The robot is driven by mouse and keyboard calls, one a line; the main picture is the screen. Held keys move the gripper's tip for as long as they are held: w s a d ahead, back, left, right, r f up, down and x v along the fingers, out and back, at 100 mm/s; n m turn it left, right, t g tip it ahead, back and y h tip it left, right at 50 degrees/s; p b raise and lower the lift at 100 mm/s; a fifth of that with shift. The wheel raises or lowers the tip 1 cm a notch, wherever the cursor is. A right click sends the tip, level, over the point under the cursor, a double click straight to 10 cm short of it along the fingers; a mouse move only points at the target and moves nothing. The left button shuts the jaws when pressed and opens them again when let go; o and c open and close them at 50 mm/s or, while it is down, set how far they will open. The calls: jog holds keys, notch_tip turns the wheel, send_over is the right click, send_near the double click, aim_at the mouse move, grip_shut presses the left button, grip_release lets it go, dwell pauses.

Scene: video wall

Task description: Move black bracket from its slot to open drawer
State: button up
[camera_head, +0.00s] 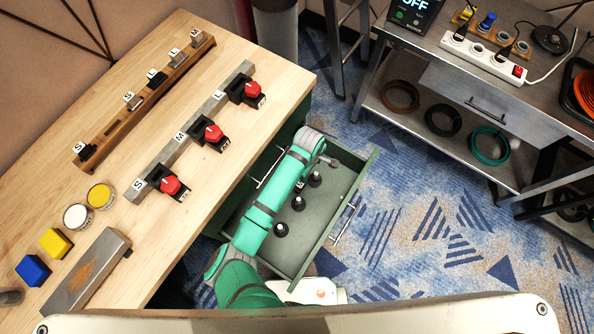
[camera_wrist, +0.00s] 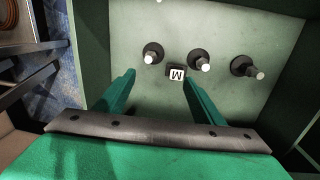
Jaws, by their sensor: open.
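The open drawer (camera_head: 338,214) is green and pulled out from under the wooden table. My gripper (camera_head: 326,159) is over it. In the wrist view my gripper (camera_wrist: 158,77) is open, its two green fingers pointing into the drawer. A small black piece with a white M label (camera_wrist: 175,71), which looks like the black bracket, lies on the drawer floor between two pegs. It is just beyond and between the fingertips, and I see no contact. The wooden slot rail (camera_head: 110,130) on the table holds several small labelled pieces.
Three black-based pegs (camera_head: 298,203) stand in the drawer; they also show in the wrist view (camera_wrist: 199,63). A grey rail (camera_head: 160,160) with red knobs lies on the table. A metal bench (camera_head: 440,75) stands at the right, with blue floor between it and the drawer.

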jog(key=w+d+r+m+t+h, duration=0.1)
jog(key=w+d+r+h, duration=0.1)
jog(key=d, duration=0.4)
jog(key=w+d+r+t+h, duration=0.1)
jog(key=d+r, duration=0.2)
jog(key=d, duration=0.3)
jog(key=d+r+t+h, duration=0.4)
jog(key=d+r+t, duration=0.4)
jog(key=d+r, duration=0.7)
jog(key=s+a+m+t+y, duration=0.25)
jog(key=s+a+y, duration=0.35)
jog(key=s+a, duration=1.3)
jog(key=s+a+r+m+t+y, duration=0.1)
jog(key=s+a+r+m, duration=0.2)
jog(key=s+a, duration=0.3)
jog(key=s+a+r+m+t, duration=0.1)
jog(key=s+a+r+m, duration=0.3)
jog(key=s+a, duration=0.2)
jog(key=a, duration=0.2)
jog(key=shift+a+y, duration=0.4)
